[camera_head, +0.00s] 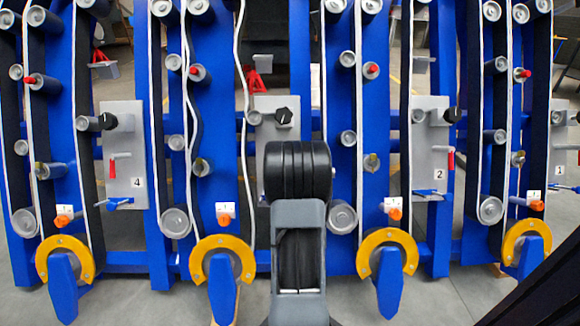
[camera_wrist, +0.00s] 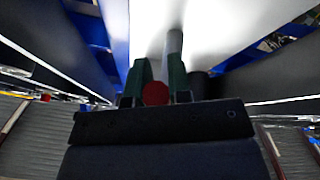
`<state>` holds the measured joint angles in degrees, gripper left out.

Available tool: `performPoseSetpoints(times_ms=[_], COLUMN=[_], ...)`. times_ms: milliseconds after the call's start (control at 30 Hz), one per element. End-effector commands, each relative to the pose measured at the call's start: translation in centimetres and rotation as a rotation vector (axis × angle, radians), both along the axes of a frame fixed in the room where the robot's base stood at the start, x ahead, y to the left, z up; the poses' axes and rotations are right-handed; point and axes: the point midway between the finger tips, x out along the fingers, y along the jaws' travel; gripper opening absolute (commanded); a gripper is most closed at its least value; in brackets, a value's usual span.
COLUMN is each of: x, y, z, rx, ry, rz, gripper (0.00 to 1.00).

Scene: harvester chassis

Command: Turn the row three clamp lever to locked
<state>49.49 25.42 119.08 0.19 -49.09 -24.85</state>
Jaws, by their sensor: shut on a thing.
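The row three panel (camera_head: 266,104) is a grey plate in the middle of the head view. Its black knob (camera_head: 283,115) shows, but my arm covers most of the plate below. In the wrist view, a red round handle end (camera_wrist: 155,93) sits between the two dark green fingers of my gripper (camera_wrist: 157,70). My gripper is shut on this red handle, which I take to be the row three clamp lever. A grey cylinder (camera_wrist: 174,45) stands just beyond the fingers, against the pale plate. The lever's angle and any lock mark are hidden.
Similar grey panels with red-handled levers stand at left, marked 4 (camera_head: 126,150), and at right, marked 2 (camera_head: 430,145). Blue uprights, rollers and white belts flank my arm closely. Yellow ring guides (camera_head: 222,242) stick out low in front. Bare floor shows below.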

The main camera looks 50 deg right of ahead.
Motion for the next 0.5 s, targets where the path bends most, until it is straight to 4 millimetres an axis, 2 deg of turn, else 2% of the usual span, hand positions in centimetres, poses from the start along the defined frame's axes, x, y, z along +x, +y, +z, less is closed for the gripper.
performPoseSetpoints(times_ms=[33, 300, 500], x=[0.1, 0.07, 0.05], y=[-0.03, 0.01, 0.06], z=[0.2, 0.1, 0.07], rx=[-0.004, -0.002, -0.001], ry=[-0.003, -0.002, -0.001], rz=[0.001, 0.001, 0.001], gripper=[0.21, 0.44, 0.44])
